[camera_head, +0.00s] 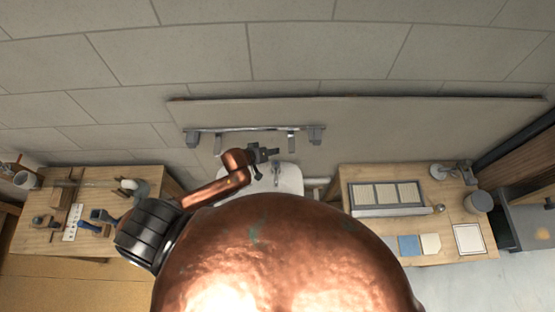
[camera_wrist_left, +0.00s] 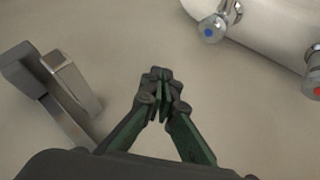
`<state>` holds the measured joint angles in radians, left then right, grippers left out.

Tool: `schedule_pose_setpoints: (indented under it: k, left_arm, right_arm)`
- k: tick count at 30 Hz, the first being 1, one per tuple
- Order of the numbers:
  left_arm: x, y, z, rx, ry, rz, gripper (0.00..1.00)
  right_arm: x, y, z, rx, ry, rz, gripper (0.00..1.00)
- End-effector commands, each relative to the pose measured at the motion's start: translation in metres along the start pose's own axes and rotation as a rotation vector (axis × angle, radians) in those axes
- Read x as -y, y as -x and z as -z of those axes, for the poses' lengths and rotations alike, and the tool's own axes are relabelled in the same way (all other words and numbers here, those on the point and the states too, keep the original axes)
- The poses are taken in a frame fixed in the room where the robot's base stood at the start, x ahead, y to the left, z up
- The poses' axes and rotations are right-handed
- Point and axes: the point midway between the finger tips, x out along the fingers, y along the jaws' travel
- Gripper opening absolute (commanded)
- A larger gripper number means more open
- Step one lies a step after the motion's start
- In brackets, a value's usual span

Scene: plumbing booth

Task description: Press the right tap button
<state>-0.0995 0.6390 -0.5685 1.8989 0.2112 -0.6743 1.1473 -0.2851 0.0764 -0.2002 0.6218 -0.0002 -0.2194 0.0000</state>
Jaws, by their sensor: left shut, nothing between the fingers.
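A white sink (camera_head: 291,183) stands against the wall in the head view, its lower part hidden behind my copper body. A metal faucet (camera_head: 277,170) rises at its back. My left gripper (camera_head: 274,153) is just above and behind the faucet in that view. In the left wrist view its fingers (camera_wrist_left: 161,86) are shut together and empty, against a plain wall background. A tap button with a blue dot (camera_wrist_left: 211,29) is up and right of the fingertips, apart from them. A tap button with a red dot (camera_wrist_left: 314,84) is partly cut off at the right edge.
A metal rail (camera_head: 255,129) is fixed to the wall above the sink; a metal bracket (camera_wrist_left: 72,84) is left of the fingers in the wrist view. Wooden tables with tools (camera_head: 60,242) and tile samples (camera_head: 455,258) flank the sink.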

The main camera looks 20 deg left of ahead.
Motion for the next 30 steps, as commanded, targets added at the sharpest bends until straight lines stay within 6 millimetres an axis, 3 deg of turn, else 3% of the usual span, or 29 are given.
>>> schedule_pose_setpoints:
  k: [6, 8, 11, 15, 18, 26, 30]
  left_arm:
    - [0.001, -0.005, 0.002, 0.003, 0.0, 0.003, 0.0]
    - [0.002, -0.007, 0.001, 0.003, 0.001, 0.004, 0.0]
    - [0.006, -0.011, -0.003, 0.004, 0.002, 0.005, 0.0]
    - [0.014, -0.02, -0.01, 0.004, 0.002, 0.006, 0.0]
    - [0.021, -0.03, -0.017, 0.003, 0.0, 0.005, 0.0]
    - [0.036, -0.052, -0.033, 0.004, 0.0, 0.004, 0.0]
    - [0.043, -0.06, -0.04, 0.003, 0.002, 0.004, 0.0]
  right_arm:
    - [0.005, 0.004, -0.048, 0.056, -0.012, 0.004, 0.47]
    - [0.005, 0.004, -0.054, 0.064, -0.013, 0.004, 0.47]
    - [0.002, 0.003, -0.044, 0.053, -0.01, 0.002, 0.47]
    - [-0.002, 0.0, -0.004, 0.002, 0.0, -0.003, 0.47]
    - [-0.003, -0.019, 0.007, -0.017, 0.002, -0.004, 0.47]
    - [0.0, -0.054, -0.021, 0.016, -0.003, -0.002, 0.47]
    - [0.001, -0.057, -0.034, 0.032, -0.005, -0.001, 0.47]
